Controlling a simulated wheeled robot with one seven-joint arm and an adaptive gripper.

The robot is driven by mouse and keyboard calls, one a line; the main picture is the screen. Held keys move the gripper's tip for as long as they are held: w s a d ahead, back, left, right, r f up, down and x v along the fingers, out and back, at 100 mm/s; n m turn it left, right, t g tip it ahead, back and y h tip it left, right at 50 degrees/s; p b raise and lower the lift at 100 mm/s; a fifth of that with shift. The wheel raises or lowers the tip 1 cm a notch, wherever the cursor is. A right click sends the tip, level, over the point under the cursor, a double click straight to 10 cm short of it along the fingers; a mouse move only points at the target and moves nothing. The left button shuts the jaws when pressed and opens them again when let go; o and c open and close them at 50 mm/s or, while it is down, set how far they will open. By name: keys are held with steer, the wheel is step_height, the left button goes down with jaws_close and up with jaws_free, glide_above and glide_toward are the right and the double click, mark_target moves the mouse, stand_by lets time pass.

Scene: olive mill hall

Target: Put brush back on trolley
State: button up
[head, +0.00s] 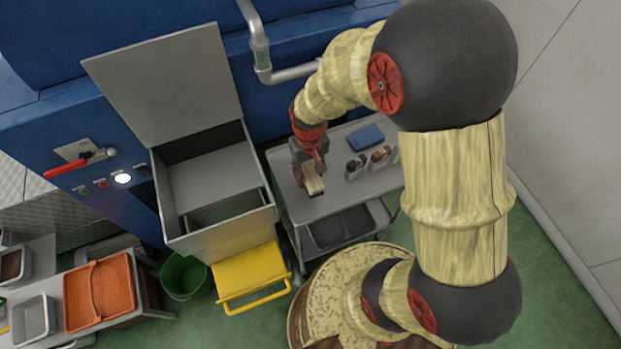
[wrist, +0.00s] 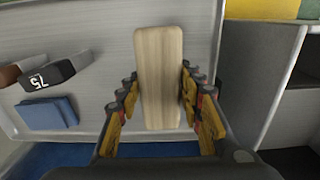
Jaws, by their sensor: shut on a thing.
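The brush (head: 313,187) shows as a pale wooden block in my gripper (head: 310,172). In the wrist view the brush (wrist: 159,75) lies lengthwise between the two yellow-padded fingers of my gripper (wrist: 160,88), which is shut on it. Its bristles are hidden. The grey trolley (head: 325,206) is below, and the brush is over its top near the left edge in the head view. The trolley top (wrist: 100,32) fills the left of the wrist view. I cannot tell whether the brush touches it.
On the trolley are a blue cloth (head: 366,138), a dark block labelled 75 (wrist: 52,75) and a brown-ended item (head: 380,155). An open grey hopper (head: 215,190) stands left of the trolley, with a yellow step (head: 250,272) in front. The trolley's front middle looks clear.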

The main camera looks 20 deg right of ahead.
mark_target(310, 178)
steer(key=shift+w+d+f, duration=0.2)
steer(key=shift+w+f, duration=0.05)
steer(key=shift+f, duration=0.15)
steer(key=shift+w+d+f+b, duration=0.1)
steer(key=shift+f+b, duration=0.25)
steer(key=shift+f, duration=0.55)
steer(key=shift+w+d+f+b, duration=0.1)
steer(key=shift+f+b, duration=0.2)
steer(key=shift+f, duration=0.55)
steer(key=shift+f, duration=0.2)
steer(key=o, duration=1.1)
steer(key=shift+r, duration=0.1)
